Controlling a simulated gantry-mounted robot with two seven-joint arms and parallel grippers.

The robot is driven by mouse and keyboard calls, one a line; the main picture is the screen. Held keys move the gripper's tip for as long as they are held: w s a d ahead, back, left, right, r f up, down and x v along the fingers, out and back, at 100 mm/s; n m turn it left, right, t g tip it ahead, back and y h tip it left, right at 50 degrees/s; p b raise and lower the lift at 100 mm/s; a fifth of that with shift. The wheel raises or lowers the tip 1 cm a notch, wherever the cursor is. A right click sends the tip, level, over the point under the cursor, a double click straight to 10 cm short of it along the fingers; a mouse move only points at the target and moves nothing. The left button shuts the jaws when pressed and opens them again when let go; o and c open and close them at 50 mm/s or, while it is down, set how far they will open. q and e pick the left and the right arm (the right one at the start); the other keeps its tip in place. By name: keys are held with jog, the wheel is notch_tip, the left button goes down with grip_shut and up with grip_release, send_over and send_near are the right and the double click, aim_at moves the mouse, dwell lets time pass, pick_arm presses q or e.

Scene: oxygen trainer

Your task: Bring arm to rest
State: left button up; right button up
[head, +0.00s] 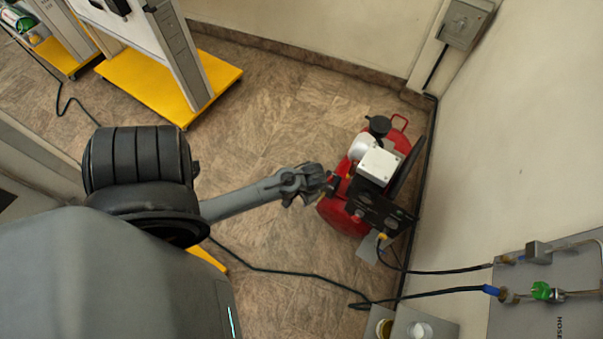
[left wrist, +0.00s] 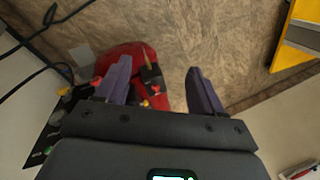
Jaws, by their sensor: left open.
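My left gripper (head: 327,184) reaches in from the left in the head view, at the left side of a red compressor (head: 340,212) on the floor. In the left wrist view the two purple fingers of my left gripper (left wrist: 158,72) are spread apart with nothing between them. I cannot tell whether a finger touches the compressor. My right gripper is in neither view.
A black hose (head: 290,273) crosses the floor below the arm. A wall panel with a green valve (head: 541,291) is at the lower right. A yellow-based stand (head: 150,88) is at the upper left. The floor between stand and compressor is clear.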

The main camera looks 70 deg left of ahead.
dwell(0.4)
pick_arm(q)
jog(key=d+r+m+t+p, duration=0.1)
jog(key=d+r+p, duration=0.2)
jog(key=r, duration=0.6)
jog(key=d+r+m+t+h+p, duration=0.1)
jog(key=d+r+m+t+p, duration=0.1)
jog(key=d+r, duration=0.6)
jog(key=d+r+m+t+h+p, duration=0.1)
jog(key=d+r+p, duration=0.3)
jog(key=r, duration=0.7)
jog(key=shift+w+d+r+m+t+p, duration=0.3)
jog(key=shift+w+d+m+t+p, duration=0.15)
jog(key=shift+d, duration=0.5)
jog(key=shift+s, duration=0.1)
